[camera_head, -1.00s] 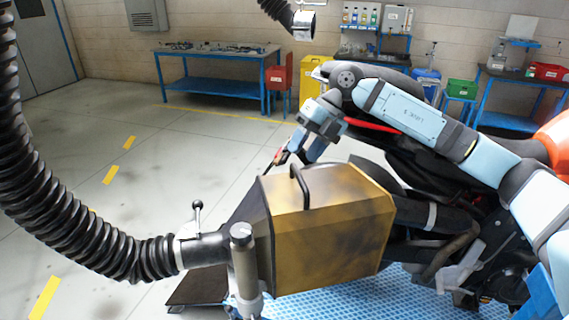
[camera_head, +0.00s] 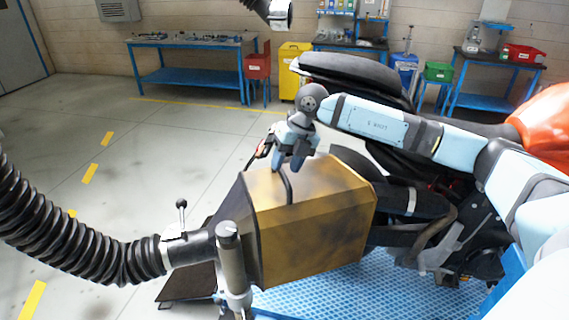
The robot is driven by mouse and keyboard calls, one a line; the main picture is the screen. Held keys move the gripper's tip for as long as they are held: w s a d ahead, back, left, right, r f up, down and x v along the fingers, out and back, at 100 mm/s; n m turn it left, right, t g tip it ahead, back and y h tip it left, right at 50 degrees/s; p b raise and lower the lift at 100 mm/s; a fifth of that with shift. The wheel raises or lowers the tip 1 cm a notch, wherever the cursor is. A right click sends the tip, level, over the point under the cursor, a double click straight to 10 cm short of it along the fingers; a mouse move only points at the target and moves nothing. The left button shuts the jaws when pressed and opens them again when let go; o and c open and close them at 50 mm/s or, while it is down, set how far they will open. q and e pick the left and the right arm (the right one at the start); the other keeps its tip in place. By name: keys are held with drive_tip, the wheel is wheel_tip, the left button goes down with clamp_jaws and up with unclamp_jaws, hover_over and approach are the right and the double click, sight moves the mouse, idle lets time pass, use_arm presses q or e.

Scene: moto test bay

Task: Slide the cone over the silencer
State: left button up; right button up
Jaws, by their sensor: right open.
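The cone is a yellow, sooty box-shaped hood (camera_head: 318,222) with a dark tapered left end and a black handle (camera_head: 290,187) on top. It stands on a grey post, with its right end at the motorcycle's rear. A dark cylinder with a pale band (camera_head: 410,201), which looks like the silencer, runs up to the hood's right edge. Its far end is hidden, and I cannot tell whether it is inside the hood. My right gripper (camera_head: 287,166) is open, pointing down just above the handle; contact is unclear. My left gripper is not in view.
A black corrugated hose (camera_head: 75,230) joins the hood's left end, beside a small lever (camera_head: 182,215). A blue perforated platform (camera_head: 330,290) lies below. The motorcycle (camera_head: 365,82) fills the right side. Floor at left is clear; benches (camera_head: 190,78) stand far back.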

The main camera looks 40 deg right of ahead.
sight(336, 176)
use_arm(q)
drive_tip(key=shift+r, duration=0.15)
use_arm(e)
drive_tip(key=shift+a+f, duration=0.25)
drive_tip(key=shift+f, duration=0.45)
